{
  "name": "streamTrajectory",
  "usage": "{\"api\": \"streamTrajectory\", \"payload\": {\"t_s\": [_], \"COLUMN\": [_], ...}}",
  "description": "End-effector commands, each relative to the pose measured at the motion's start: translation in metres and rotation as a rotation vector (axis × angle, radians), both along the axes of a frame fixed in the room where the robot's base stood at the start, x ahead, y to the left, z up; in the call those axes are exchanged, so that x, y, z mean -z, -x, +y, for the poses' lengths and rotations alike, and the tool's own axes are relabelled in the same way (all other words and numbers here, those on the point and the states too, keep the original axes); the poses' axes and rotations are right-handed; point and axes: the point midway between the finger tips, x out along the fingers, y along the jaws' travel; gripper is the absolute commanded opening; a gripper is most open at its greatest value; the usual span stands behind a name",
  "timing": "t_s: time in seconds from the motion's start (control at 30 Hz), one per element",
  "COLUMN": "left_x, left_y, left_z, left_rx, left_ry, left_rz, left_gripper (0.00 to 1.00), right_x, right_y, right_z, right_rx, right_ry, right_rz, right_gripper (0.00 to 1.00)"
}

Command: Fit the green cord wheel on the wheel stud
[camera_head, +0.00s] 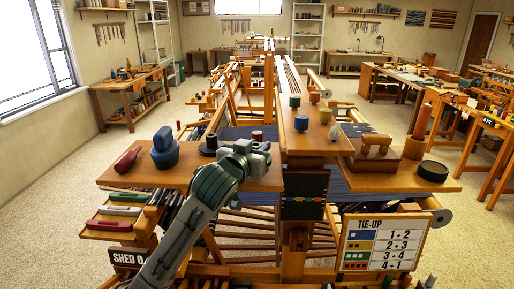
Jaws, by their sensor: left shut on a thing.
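My left gripper (259,156) reaches in from the lower left, over the left part of the wooden bench top on the loom. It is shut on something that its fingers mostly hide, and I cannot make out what. A small green wheel-like piece (295,101) stands on the loom's middle beam, with a teal one (301,122) nearer. I cannot tell whether either is the green cord wheel. A black round piece with an upright post (208,145) stands left of the gripper; I cannot tell whether it is the wheel stud. My right gripper is not in view.
A blue block (165,148) and a red tool (126,162) lie on the bench top's left end. A red spool (257,135) stands just behind the gripper.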

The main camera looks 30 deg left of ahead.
Motion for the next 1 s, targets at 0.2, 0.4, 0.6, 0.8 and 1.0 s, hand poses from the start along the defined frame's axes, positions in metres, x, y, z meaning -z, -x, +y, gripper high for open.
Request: {"api": "streamTrajectory", "payload": {"t_s": [0.2, 0.4, 0.6, 0.8, 1.0], "left_x": [0.006, 0.013, 0.018, 0.018, 0.018], "left_y": [0.0, 0.0, 0.0, 0.0, 0.0], "left_z": [0.0, 0.0, 0.0, 0.0, 0.0], "left_rx": [0.0, 0.0, 0.0, 0.0, 0.0], "left_ry": [0.0, 0.0, 0.0, 0.0, 0.0], "left_rz": [0.0, 0.001, 0.001, 0.001, 0.001], "left_gripper": [0.0, 0.0, 0.0, 0.0, 0.53], "right_x": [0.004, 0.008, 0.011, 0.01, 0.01], "right_y": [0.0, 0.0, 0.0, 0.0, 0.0], "right_z": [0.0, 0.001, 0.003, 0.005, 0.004], "right_rx": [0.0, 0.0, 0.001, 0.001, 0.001], "right_ry": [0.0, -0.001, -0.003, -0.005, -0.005], "right_rz": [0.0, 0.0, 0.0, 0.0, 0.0], "right_gripper": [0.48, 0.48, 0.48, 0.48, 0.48]}}
